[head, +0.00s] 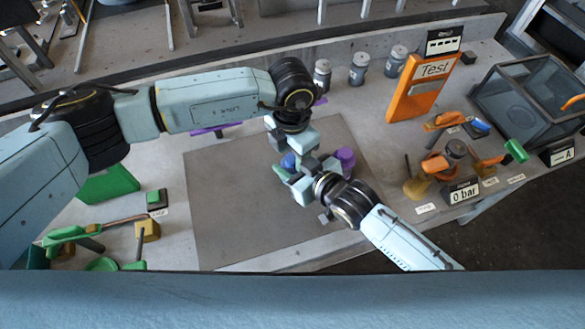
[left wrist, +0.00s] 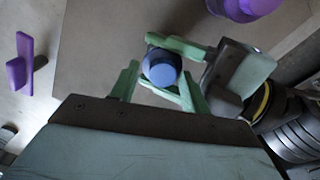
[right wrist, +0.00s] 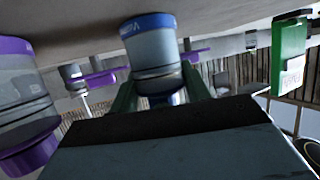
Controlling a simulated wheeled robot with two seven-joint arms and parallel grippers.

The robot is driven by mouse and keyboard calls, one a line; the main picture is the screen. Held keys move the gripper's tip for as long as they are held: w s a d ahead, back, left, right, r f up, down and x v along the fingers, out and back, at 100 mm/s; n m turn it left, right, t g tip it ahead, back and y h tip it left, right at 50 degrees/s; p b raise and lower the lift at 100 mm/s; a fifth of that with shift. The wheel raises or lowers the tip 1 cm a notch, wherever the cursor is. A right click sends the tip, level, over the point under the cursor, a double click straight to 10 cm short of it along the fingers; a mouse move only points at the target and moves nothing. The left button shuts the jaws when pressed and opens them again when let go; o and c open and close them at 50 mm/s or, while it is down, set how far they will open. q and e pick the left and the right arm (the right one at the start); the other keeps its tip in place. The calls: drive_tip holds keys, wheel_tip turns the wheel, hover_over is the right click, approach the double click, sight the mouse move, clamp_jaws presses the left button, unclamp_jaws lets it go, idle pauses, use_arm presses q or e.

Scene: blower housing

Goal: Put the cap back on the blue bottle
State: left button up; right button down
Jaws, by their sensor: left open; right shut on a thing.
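The blue bottle (right wrist: 152,55) stands upright on the table, seen upside down in the right wrist view, with a blue band near its base. My right gripper (right wrist: 163,92) is shut on it near its top. A round blue cap (left wrist: 160,75) shows from above at the bottle's top in the left wrist view, and blue also shows in the head view (head: 289,161). Whether the cap is fully seated I cannot tell. My left gripper (left wrist: 158,88) is open, its fingers on either side of the cap. The two hands hide most of the bottle in the head view.
A purple-capped bottle (head: 344,158) stands close to the right of the hands. Several grey bottles (head: 359,69) line the back. An orange Test panel (head: 420,85) and a glass-sided box (head: 525,100) stand right. The grey mat (head: 235,205) is clear at left.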

use_arm(q)
wheel_tip(320, 180, up, 12)
idle(0.4)
use_arm(e)
drive_tip(key=c, duration=0.6)
unclamp_jaws()
use_arm(q)
drive_tip(key=shift+r+p, duration=0.85)
drive_tip(key=shift+p, duration=0.05)
use_arm(e)
drive_tip(key=v, duration=1.3)
use_arm(q)
drive_tip(key=shift+s, duration=0.1)
use_arm(e)
drive_tip(key=shift+s, duration=0.3)
